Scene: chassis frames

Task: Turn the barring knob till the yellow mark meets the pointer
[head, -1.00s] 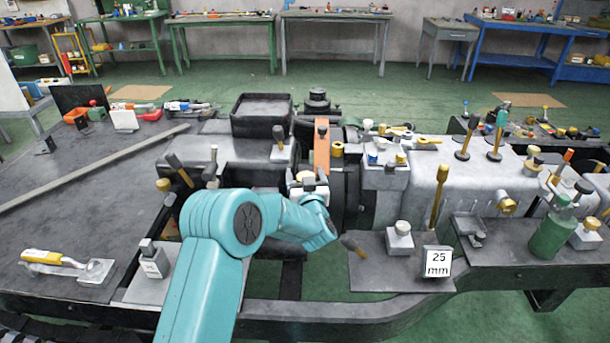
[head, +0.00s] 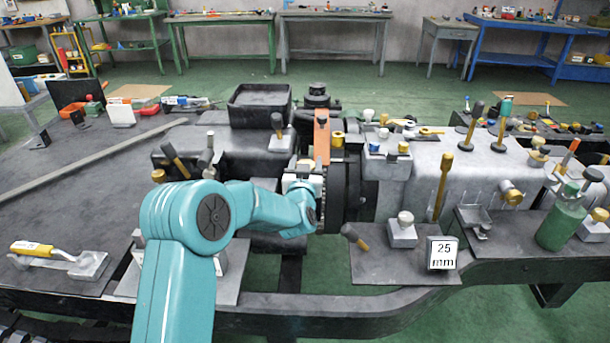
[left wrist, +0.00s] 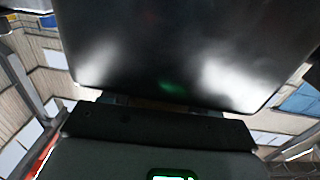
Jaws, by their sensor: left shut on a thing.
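My left gripper (head: 305,183), with a pale body at the end of the teal arm, is at the toothed dark wheel (head: 325,190) in the middle of the machine in the head view. It is shut on what seems to be the barring knob, which the gripper and arm hide. An upright orange bar (head: 321,142), perhaps the pointer, stands just above the wheel. I cannot make out the yellow mark. In the left wrist view a glossy dark surface (left wrist: 165,50) fills the upper middle, and the fingertips do not show clearly. My right gripper is not in view.
A 25 mm block (head: 442,253) and a grey block with a knob (head: 403,232) sit on the front plate. A green bottle (head: 563,221) stands at the right. A yellow-handled tool (head: 60,258) lies at the left. Levers rise near the arm, including one dark-headed lever (head: 277,130).

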